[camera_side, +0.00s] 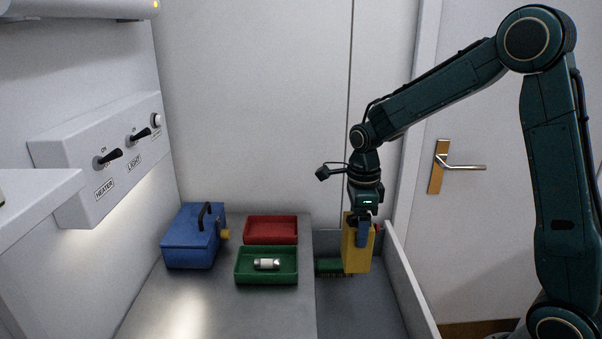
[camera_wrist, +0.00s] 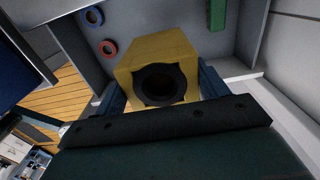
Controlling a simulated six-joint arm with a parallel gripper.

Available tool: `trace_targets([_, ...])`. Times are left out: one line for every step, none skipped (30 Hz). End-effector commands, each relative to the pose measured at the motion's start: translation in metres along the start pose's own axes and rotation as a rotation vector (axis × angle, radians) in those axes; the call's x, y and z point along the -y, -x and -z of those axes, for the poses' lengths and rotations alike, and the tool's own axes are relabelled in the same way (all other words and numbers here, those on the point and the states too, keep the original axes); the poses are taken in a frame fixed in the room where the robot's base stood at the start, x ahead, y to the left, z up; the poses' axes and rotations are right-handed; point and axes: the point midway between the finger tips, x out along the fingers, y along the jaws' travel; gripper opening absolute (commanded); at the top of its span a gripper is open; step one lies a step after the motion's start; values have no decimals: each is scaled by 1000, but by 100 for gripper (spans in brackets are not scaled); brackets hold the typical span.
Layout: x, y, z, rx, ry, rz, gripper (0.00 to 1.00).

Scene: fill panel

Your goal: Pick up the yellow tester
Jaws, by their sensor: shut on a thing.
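The yellow tester (camera_side: 350,255) is a boxy yellow block, upright in the side view, at the grey bin on the right of the worktop. My gripper (camera_side: 362,236) points down and is shut on it, with a blue finger across its near face. In the wrist view the tester (camera_wrist: 160,48) sits between my two blue fingers (camera_wrist: 160,92), with a dark round ring on the end facing the camera. I cannot tell whether its lower end touches the bin floor.
A green item (camera_side: 328,267) lies in the bin beside the tester. The bin's grey wall (camera_side: 410,285) stands close on the right. A green tray (camera_side: 247,278) with a small cylinder, a red tray (camera_side: 270,240) and a blue box (camera_side: 190,245) stand left. Red (camera_wrist: 108,47) and blue (camera_wrist: 94,16) rings show.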

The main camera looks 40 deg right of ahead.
Motion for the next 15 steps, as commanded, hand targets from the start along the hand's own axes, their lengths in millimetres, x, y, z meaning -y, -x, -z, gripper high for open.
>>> trace_targets([0, 3, 0, 1, 0, 1, 28])
trace_targets([0, 4, 0, 1, 0, 1, 28])
trace_targets([0, 5, 0, 1, 0, 1, 28])
trace_targets([0, 6, 0, 1, 0, 1, 28])
trace_targets([0, 6, 0, 1, 0, 1, 28])
trace_targets([0, 7, 0, 1, 0, 1, 28])
trace_targets([0, 7, 0, 1, 0, 1, 28])
trace_targets([0, 7, 0, 1, 0, 1, 28])
trace_targets([0, 7, 0, 1, 0, 1, 28])
trace_targets([0, 7, 0, 1, 0, 1, 28])
trace_targets([0, 6, 0, 1, 0, 1, 28])
trace_targets([0, 6, 0, 1, 0, 1, 28])
trace_targets([0, 6, 0, 1, 0, 1, 28])
trace_targets([0, 6, 0, 1, 0, 1, 28])
trace_targets([0, 6, 0, 1, 0, 1, 28])
